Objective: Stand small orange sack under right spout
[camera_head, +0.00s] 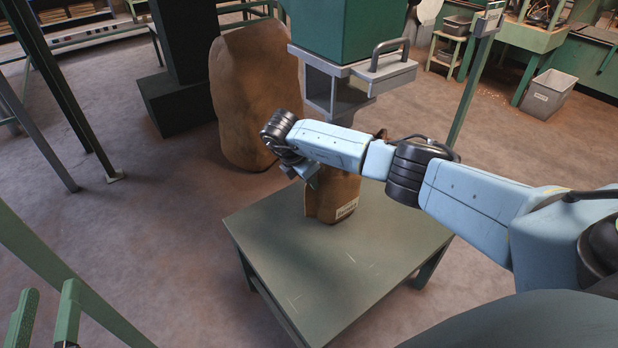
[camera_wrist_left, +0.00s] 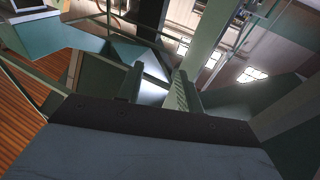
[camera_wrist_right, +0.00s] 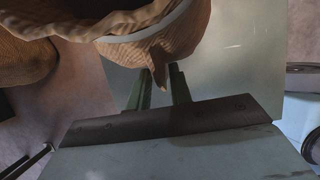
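The small orange-brown sack (camera_head: 332,199) stands upright on the green table (camera_head: 290,262), with a white label low on its front. The grey spout (camera_head: 334,86) is above it; my right arm crosses between them and hides the sack's top. My right gripper (camera_head: 303,178) is at the sack's upper left side. My left gripper (camera_head: 44,312) is low at the far left, away from the table. Its fingers (camera_wrist_left: 158,88) are apart and empty.
A large brown sack (camera_head: 250,95) stands on the floor behind the table, left of the spout. A black block (camera_head: 172,100) is further left. Green posts cross the left side. A grey bin (camera_head: 548,95) is at the back right. The table's front is clear.

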